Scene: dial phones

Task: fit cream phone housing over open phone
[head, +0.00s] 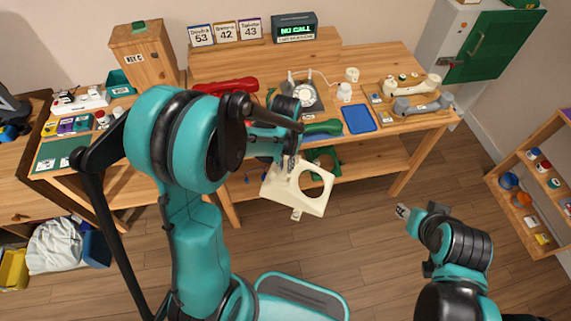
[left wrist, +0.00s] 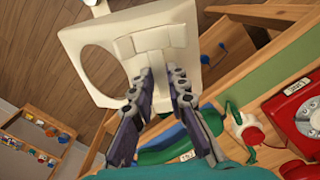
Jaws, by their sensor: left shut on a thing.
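The cream phone housing (head: 303,204), with a large round hole, hangs tilted over the floor in front of the workbench. My left gripper (head: 288,164) is shut on its edge. In the left wrist view the fingers (left wrist: 160,88) pinch a raised part of the housing (left wrist: 122,22), and its round hole is at the left. The open phone (head: 305,95), a grey base with its inside showing, sits on the workbench behind my left arm, partly hidden, apart from the housing. My right gripper (head: 405,212) is over the floor at the right, away from both; its fingers are too small to read.
A green handset (head: 322,128) lies near the bench's front edge beside a blue tray (head: 358,119). A red handset (head: 228,87) lies left of the open phone. Cream (head: 416,87) and grey (head: 420,105) handsets lie at the right. A red phone (left wrist: 302,112) shows in the left wrist view.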

